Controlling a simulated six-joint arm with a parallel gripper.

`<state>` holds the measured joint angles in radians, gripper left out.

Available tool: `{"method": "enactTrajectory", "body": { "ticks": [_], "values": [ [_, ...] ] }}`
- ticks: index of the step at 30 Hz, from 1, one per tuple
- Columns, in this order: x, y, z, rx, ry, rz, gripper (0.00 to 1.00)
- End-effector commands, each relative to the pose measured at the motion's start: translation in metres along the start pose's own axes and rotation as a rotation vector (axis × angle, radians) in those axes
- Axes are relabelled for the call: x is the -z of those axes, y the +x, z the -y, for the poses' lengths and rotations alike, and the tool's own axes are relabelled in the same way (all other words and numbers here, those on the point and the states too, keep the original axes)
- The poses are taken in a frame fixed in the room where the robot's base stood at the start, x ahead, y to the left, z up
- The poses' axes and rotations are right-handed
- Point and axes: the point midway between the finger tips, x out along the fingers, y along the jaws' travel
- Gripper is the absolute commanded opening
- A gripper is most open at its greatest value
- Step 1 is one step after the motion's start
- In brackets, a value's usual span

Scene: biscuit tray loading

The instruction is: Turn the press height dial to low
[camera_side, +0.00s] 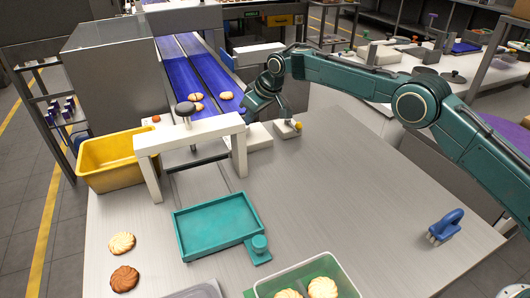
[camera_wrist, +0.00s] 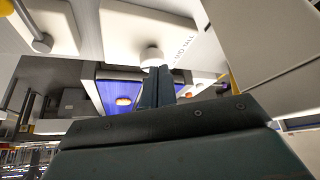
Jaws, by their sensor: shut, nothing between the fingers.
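In the wrist view the dial (camera_wrist: 152,56) is a small round white knob on a pale plate (camera_wrist: 150,25). Lettering beside it appears to read "MID" and "TALL"; any other mark is hidden, and I cannot tell its setting. My gripper (camera_wrist: 156,72) is shut, with its dark fingertips at the knob's edge; I cannot tell whether they touch it. In the side view my gripper (camera_side: 284,117) is low over small white boxes (camera_side: 259,137) right of the press. The white press frame (camera_side: 190,128) has a dark knob on top. I cannot make out the dial there.
A teal tray (camera_side: 215,224) lies in front of the press. A yellow bin (camera_side: 107,165) stands left, and a blue conveyor (camera_side: 186,62) with biscuits runs behind. Two biscuits (camera_side: 122,243) lie front left. A blue-handled brush (camera_side: 444,227) lies right. The table's right middle is clear.

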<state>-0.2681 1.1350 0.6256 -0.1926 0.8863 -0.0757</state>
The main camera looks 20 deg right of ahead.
Motion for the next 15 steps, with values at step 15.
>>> {"method": "enactTrajectory", "body": {
  "ticks": [15],
  "values": [
    [-0.018, 0.034, 0.000, 0.000, 0.000, 0.000, 0.00]
  ]
}}
